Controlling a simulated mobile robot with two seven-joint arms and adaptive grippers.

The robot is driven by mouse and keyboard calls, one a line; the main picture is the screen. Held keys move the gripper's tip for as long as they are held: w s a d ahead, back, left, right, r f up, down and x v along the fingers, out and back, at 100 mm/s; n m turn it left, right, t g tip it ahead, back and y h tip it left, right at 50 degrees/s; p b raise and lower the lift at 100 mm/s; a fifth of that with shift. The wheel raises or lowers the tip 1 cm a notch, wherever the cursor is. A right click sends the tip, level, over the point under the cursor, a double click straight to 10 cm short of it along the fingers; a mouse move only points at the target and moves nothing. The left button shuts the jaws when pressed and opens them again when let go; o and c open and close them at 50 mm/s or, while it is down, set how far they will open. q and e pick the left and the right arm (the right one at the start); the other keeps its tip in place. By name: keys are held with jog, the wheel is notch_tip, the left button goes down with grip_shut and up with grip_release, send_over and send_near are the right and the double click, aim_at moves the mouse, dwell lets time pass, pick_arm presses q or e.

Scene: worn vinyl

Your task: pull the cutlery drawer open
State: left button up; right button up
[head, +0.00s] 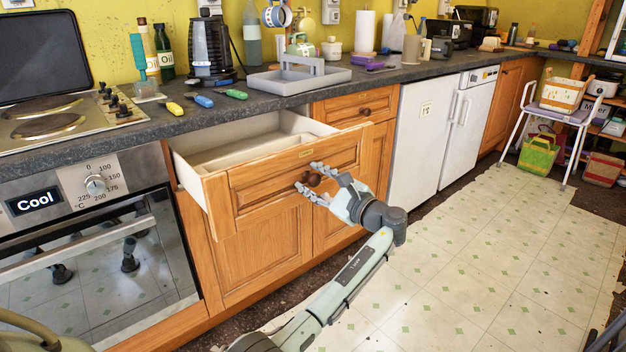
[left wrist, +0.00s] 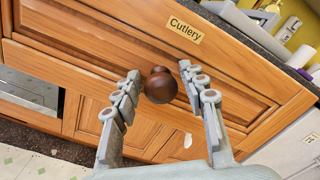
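The cutlery drawer (head: 231,190), with a wooden front and pale inside, stands well out from the cabinet below the counter. Its inside looks empty where I can see it. My right gripper is out of view.
An oven (head: 100,240) reading "Cool" is left of the drawer, and a white fridge (head: 425,130) is to the right. A grey tray (head: 300,79) and several coloured-handled utensils lie on the counter above. The tiled floor (head: 470,250) in front is clear.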

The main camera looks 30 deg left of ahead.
pick_arm(q)
jog(key=shift+o, duration=0.5)
jog(key=v, duration=1.2)
